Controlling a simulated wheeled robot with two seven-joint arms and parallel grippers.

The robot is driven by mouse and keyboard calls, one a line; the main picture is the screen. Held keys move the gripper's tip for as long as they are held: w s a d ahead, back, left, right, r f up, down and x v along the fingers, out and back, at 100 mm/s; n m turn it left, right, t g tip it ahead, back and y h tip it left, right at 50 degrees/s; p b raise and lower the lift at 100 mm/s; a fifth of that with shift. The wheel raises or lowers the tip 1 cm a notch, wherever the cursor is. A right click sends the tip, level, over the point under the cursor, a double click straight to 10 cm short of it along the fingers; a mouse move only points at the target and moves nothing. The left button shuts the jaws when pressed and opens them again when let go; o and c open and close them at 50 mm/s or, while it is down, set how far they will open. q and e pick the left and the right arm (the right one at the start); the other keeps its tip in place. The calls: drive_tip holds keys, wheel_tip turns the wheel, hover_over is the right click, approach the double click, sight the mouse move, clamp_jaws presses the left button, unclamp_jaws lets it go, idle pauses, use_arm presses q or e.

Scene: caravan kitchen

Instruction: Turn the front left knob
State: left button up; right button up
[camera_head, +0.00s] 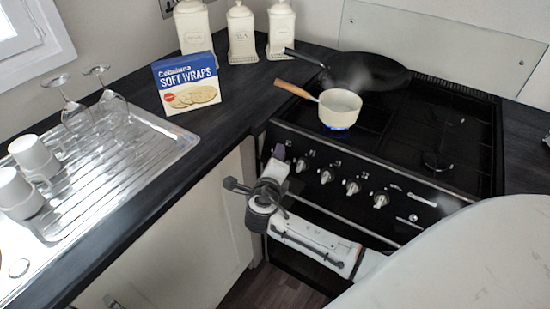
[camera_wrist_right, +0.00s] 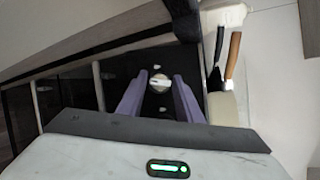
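The stove's front panel (camera_head: 335,185) carries a row of knobs, among them one knob (camera_head: 325,177) and another (camera_head: 352,187) further right. My right gripper (camera_head: 279,152) is at the left end of this panel, its purple finger close to the leftmost knobs. In the right wrist view my right gripper (camera_wrist_right: 160,84) is open, and a round pale knob (camera_wrist_right: 160,80) appears between its two purple fingers. I see gaps on both sides of the knob; its depth relative to the fingertips is unclear. My left gripper is not in view.
A cream saucepan (camera_head: 340,108) with a wooden handle sits over a blue flame. A dark frying pan (camera_head: 368,72) is behind it. A soft wraps box (camera_head: 187,82) stands on the counter left of the stove. Mugs and glasses are on the draining board (camera_head: 105,165).

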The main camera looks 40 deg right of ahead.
drive_tip(key=shift+o, duration=1.1)
drive_tip(key=v, duration=1)
drive_tip(key=shift+s+a, duration=0.1)
drive_tip(key=shift+a, duration=0.05)
drive_tip(key=s+a+f+m+g+y, duration=0.1)
drive_tip(key=s+a+f+m+y, duration=0.35)
drive_tip(key=f+m, duration=0.35)
drive_tip(key=s+a+f+m+g+y, duration=0.1)
drive_tip(key=s+a+f+m+y, duration=0.2)
drive_tip(key=s+f+m, duration=0.35)
drive_tip(key=s+a+f+m+y, duration=0.2)
drive_tip(key=s+m, duration=0.2)
drive_tip(key=m, duration=0.8)
drive_tip(key=s+a+f+m+y, duration=0.2)
drive_tip(key=s+m, duration=0.3)
drive_tip(key=m, duration=0.7)
drive_tip(key=shift+f+y, duration=0.25)
drive_tip(key=shift+y, duration=0.1)
